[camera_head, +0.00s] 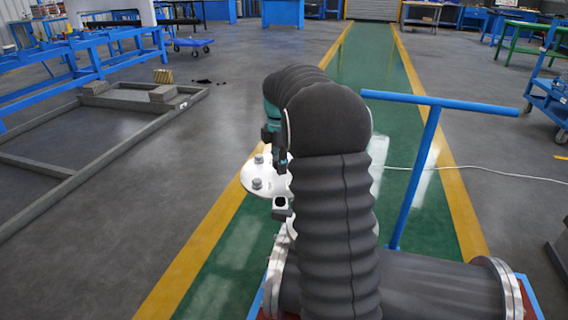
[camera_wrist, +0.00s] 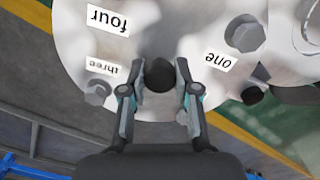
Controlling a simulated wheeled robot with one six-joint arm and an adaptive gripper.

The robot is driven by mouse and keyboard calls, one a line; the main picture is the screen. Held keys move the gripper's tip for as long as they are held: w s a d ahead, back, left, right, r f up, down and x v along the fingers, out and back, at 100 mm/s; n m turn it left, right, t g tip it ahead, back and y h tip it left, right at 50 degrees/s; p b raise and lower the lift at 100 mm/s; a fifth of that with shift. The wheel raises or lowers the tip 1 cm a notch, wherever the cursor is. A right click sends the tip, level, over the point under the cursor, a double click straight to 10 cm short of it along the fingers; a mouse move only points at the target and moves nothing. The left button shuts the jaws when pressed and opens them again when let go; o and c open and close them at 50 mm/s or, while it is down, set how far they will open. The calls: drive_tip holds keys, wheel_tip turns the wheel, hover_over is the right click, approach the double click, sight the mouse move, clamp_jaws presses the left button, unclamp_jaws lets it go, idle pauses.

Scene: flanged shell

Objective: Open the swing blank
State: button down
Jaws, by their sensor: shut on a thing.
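The swing blank (camera_wrist: 130,35) is a round white plate with labels "four", "three" and "one" and grey bolts. In the camera_head view its left part (camera_head: 255,181) shows beside my arm, with two bolts on it; the rest is hidden behind the arm. In the wrist view my gripper (camera_wrist: 159,88) is at the plate's near edge, its two fingers on either side of a dark round knob (camera_wrist: 160,74). The fingers are shut on the knob. The knob is hidden in the camera_head view.
A dark pipe with a metal flange (camera_head: 503,288) lies at the bottom right. A blue T-shaped handle (camera_head: 420,150) rises behind it. A grey floor frame (camera_head: 130,98) and blue racks stand at left. The green lane ahead is clear.

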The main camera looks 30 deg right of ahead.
idle(0.3)
drive_tip(key=c, duration=0.8)
unclamp_jaws()
drive_tip(key=shift+c, duration=0.2)
drive_tip(key=shift+r, duration=0.1)
wheel_tip(320, 180, up, 12)
